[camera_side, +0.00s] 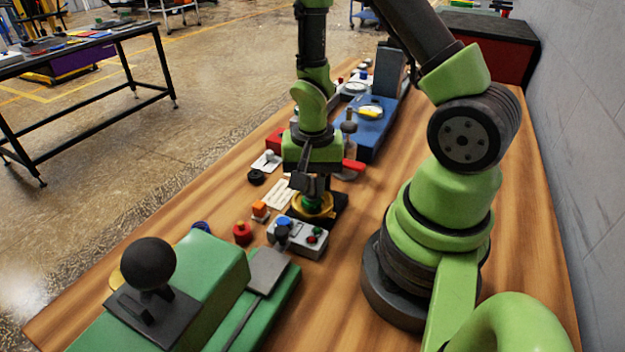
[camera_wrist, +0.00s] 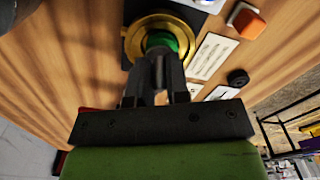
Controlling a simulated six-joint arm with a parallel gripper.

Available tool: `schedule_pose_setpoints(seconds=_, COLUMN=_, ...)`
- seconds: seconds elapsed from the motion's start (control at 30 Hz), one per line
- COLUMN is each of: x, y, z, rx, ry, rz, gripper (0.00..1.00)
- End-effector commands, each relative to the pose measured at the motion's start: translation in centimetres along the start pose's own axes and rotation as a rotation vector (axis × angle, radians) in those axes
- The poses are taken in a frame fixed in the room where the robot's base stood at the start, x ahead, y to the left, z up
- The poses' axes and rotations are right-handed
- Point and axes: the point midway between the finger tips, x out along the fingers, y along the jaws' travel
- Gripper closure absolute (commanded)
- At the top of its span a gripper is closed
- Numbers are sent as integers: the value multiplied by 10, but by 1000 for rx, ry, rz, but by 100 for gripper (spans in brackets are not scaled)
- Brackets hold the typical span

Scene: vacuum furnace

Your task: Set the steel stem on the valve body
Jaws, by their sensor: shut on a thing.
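The valve body appears as a brass ring (camera_side: 312,209) on a dark square base, with a green part (camera_wrist: 161,41) in its middle; the ring also shows in the wrist view (camera_wrist: 133,42). My gripper (camera_side: 311,188) points down over the ring. In the wrist view my gripper (camera_wrist: 160,70) has its fingers close together around a narrow grey piece, which I take to be the steel stem (camera_wrist: 158,70). The fingers hide most of the stem. Its lower end is at or just above the green centre; I cannot tell whether they touch.
A grey control box (camera_side: 297,238) with a blue knob stands in front of the valve body, with a red button (camera_side: 242,233) and an orange block (camera_side: 260,209) to the left. A blue tray (camera_side: 375,133) and red handle (camera_side: 353,165) are behind.

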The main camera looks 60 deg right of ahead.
Motion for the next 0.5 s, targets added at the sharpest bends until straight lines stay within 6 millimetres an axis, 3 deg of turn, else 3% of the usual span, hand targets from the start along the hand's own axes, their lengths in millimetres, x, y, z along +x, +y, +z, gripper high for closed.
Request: schedule_pose_setpoints(seconds=0.5, x=3, y=0, z=0, rx=1, ry=-1, rz=0, gripper=100)
